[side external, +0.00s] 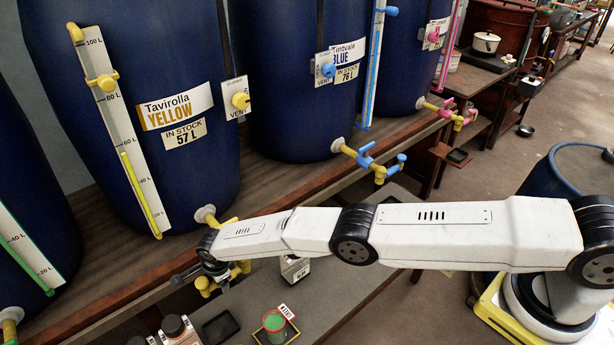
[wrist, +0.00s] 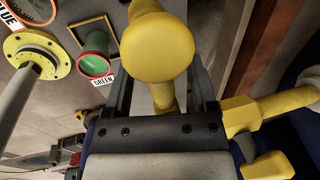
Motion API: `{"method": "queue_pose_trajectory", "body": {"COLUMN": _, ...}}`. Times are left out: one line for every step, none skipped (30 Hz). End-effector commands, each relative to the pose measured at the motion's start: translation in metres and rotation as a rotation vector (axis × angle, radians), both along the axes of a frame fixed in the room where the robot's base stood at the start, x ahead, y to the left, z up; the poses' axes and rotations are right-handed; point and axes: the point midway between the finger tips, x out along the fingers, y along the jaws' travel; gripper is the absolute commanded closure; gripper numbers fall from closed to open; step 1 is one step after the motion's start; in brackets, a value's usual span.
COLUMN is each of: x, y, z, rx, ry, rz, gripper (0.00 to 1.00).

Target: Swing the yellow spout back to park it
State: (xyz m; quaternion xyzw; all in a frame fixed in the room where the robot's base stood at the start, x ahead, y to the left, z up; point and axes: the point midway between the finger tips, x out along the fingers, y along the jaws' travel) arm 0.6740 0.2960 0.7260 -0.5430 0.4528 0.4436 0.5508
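The yellow spout (wrist: 160,52) fills the middle of the wrist view, with its rounded end toward the camera. My gripper (wrist: 163,88) has one dark finger on each side of the spout's stem, with a visible gap, so it looks open around it. Yellow pipe (wrist: 275,106) and a yellow handle (wrist: 266,166) lie to its right. In the side external view, my gripper (side external: 198,270) is at the yellow tap fittings (side external: 205,286) below the Tavirolla YELLOW vat (side external: 190,90). My wrist hides much of the tap there.
A green cup (wrist: 95,55) and a yellow-edged square frame (wrist: 110,22) show left of the spout in the wrist view. Dark square trays (side external: 221,328) lie on the lower bench (side external: 335,295). The blue vat's tap (side external: 366,158) is further right.

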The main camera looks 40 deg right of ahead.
Motion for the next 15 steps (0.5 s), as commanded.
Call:
{"method": "queue_pose_trajectory", "body": {"x": -0.0003, "y": 0.0004, "z": -0.0001, "rx": 0.000, "ry": 0.000, "rz": 0.001, "gripper": 0.26}}
{"method": "queue_pose_trajectory", "body": {"x": -0.0004, "y": 0.0004, "z": -0.0001, "rx": 0.000, "ry": 0.001, "rz": 0.001, "gripper": 0.26}}
{"method": "queue_pose_trajectory", "body": {"x": -0.0005, "y": 0.0005, "z": -0.0001, "rx": 0.000, "ry": 0.001, "rz": 0.001, "gripper": 0.26}}
{"method": "queue_pose_trajectory", "body": {"x": -0.0005, "y": 0.0006, "z": -0.0001, "rx": 0.000, "ry": 0.001, "rz": 0.001, "gripper": 0.26}}
{"method": "queue_pose_trajectory", "body": {"x": -0.0006, "y": 0.0007, "z": -0.0001, "rx": 0.000, "ry": 0.001, "rz": 0.002, "gripper": 0.26}}
{"method": "queue_pose_trajectory", "body": {"x": -0.0006, "y": 0.0007, "z": 0.0000, "rx": 0.000, "ry": 0.001, "rz": 0.002, "gripper": 0.26}}
{"method": "queue_pose_trajectory", "body": {"x": -0.0006, "y": 0.0008, "z": 0.0001, "rx": 0.000, "ry": 0.001, "rz": 0.002, "gripper": 0.26}}
{"method": "queue_pose_trajectory", "body": {"x": -0.0007, "y": 0.0008, "z": 0.0003, "rx": 0.000, "ry": 0.001, "rz": 0.002, "gripper": 0.26}}
{"method": "queue_pose_trajectory", "body": {"x": -0.0007, "y": 0.0009, "z": 0.0006, "rx": 0.000, "ry": 0.001, "rz": 0.002, "gripper": 0.26}}
{"method": "queue_pose_trajectory", "body": {"x": -0.0008, "y": 0.0009, "z": 0.0009, "rx": 0.000, "ry": 0.001, "rz": 0.002, "gripper": 0.26}}
{"method": "queue_pose_trajectory", "body": {"x": -0.0008, "y": 0.0010, "z": 0.0014, "rx": 0.000, "ry": 0.001, "rz": 0.002, "gripper": 0.26}}
{"method": "queue_pose_trajectory", "body": {"x": -0.0006, "y": 0.0012, "z": 0.0022, "rx": 0.000, "ry": 0.001, "rz": 0.002, "gripper": 0.26}}
{"method": "queue_pose_trajectory", "body": {"x": -0.0004, "y": 0.0014, "z": 0.0031, "rx": 0.001, "ry": 0.000, "rz": 0.002, "gripper": 0.26}}
{"method": "queue_pose_trajectory", "body": {"x": -0.0003, "y": 0.0015, "z": 0.0039, "rx": 0.001, "ry": 0.000, "rz": 0.002, "gripper": 0.26}}
{"method": "queue_pose_trajectory", "body": {"x": -0.0006, "y": 0.0015, "z": 0.0046, "rx": 0.001, "ry": 0.000, "rz": 0.002, "gripper": 0.26}}
